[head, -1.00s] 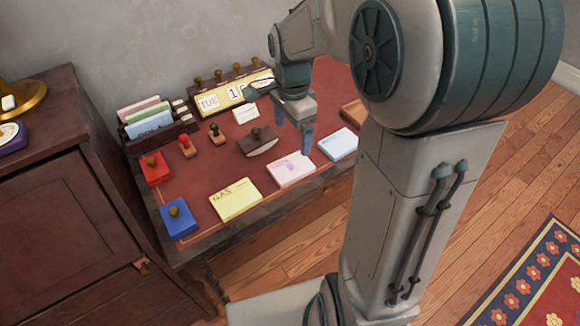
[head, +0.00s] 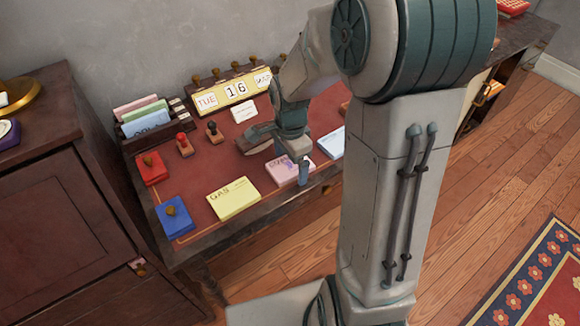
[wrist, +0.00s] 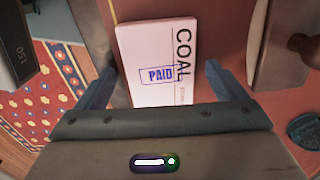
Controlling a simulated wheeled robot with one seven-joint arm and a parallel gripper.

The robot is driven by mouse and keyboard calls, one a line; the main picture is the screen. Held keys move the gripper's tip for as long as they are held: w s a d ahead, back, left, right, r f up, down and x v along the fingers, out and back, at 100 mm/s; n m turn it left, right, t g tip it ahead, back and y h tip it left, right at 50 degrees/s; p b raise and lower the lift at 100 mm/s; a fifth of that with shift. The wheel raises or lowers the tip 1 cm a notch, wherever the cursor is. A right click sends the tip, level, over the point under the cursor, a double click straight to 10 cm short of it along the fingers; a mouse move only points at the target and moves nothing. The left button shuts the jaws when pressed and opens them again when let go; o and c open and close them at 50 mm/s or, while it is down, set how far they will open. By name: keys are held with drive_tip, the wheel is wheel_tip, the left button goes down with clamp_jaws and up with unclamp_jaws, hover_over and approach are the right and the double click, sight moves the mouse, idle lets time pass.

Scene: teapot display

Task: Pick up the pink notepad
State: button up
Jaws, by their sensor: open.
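The pink notepad (head: 289,168) lies flat near the front edge of the red-topped desk, right of the yellow notepad. My gripper (head: 291,172) is over it and partly hides it. In the wrist view the pink notepad (wrist: 152,62) shows "COAL" and a blue "PAID" stamp. The two fingers of my gripper (wrist: 160,88) are spread open, one on each side of the pad's near part. Nothing is held. I cannot tell how high the fingertips are above the desk.
The yellow notepad (head: 233,198) lies to the left and a light blue notepad (head: 332,144) to the right. A rocker blotter (head: 256,138) sits behind. Stamps, a calendar block (head: 233,91) and a card holder (head: 148,119) stand farther back and left.

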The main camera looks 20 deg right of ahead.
sight(290, 165)
drive_tip(key=c, duration=1.1)
drive_tip(key=shift+r, duration=0.15)
wheel_tip(290, 165, up, 4)
drive_tip(key=shift+w+r+p, duration=0.1)
drive_tip(key=shift+r+p, duration=0.1)
drive_tip(key=shift+p, duration=0.2)
drive_tip(key=s+d+r, duration=0.1)
drive_tip(key=d+r, duration=0.1)
drive_tip(key=d, duration=0.1)
drive_tip(key=s+d+r, duration=0.1)
drive_tip(key=d+r, duration=0.1)
drive_tip(key=d, duration=0.2)
drive_tip(key=s+d+r+p, duration=0.1)
drive_tip(key=d+r, duration=0.1)
drive_tip(key=d, duration=0.2)
drive_tip(key=shift+s+r, duration=0.15)
drive_tip(key=shift+s, duration=0.15)
